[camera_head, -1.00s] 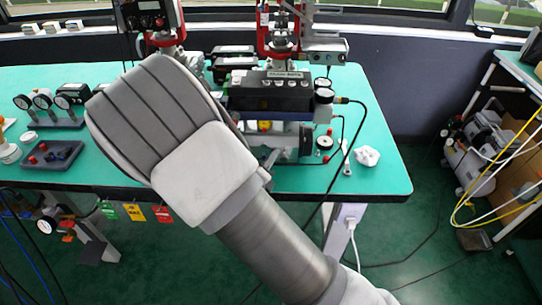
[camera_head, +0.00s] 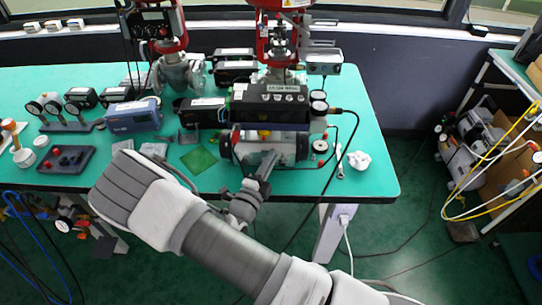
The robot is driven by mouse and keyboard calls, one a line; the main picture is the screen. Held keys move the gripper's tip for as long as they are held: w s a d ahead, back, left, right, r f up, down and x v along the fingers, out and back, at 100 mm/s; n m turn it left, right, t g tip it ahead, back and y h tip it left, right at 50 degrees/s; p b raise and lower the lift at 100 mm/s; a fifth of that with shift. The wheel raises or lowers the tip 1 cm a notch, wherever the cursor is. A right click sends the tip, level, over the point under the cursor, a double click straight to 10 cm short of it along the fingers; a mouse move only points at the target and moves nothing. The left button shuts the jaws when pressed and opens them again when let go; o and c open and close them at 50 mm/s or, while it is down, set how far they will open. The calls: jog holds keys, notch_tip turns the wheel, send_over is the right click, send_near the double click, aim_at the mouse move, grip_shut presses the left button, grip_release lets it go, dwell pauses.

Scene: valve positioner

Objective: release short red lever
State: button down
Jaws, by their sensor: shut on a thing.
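My gripper (camera_head: 266,165) reaches up from the lower middle to the front of the silver cylindrical valve body (camera_head: 290,148) at the table's front edge. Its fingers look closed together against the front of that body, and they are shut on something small. The short red lever itself cannot be made out; the fingers hide that spot. The black positioner box (camera_head: 272,104) with pale lettering sits above the cylinder, with round gauges (camera_head: 319,102) at its right side.
The green table (camera_head: 378,180) is clear at the right apart from a crumpled white cloth (camera_head: 359,160) and a wrench (camera_head: 339,170). A blue device (camera_head: 133,116), a gauge stand (camera_head: 66,125) and a dark tray (camera_head: 66,159) stand left. A black cable hangs right of the valve.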

jog(key=shift+a+r+n+t+p, duration=0.1)
jog(key=shift+n+t+p, duration=0.1)
jog(key=shift+n, duration=0.3)
jog(key=shift+r+n+t+p, duration=0.1)
jog(key=shift+n+p, duration=0.05)
jog(key=shift+n, duration=0.35)
jog(key=c, duration=0.9)
grip_release()
jog(key=v, duration=1.7)
jog(key=shift+s+f, duration=0.1)
jog(key=shift+s, duration=0.1)
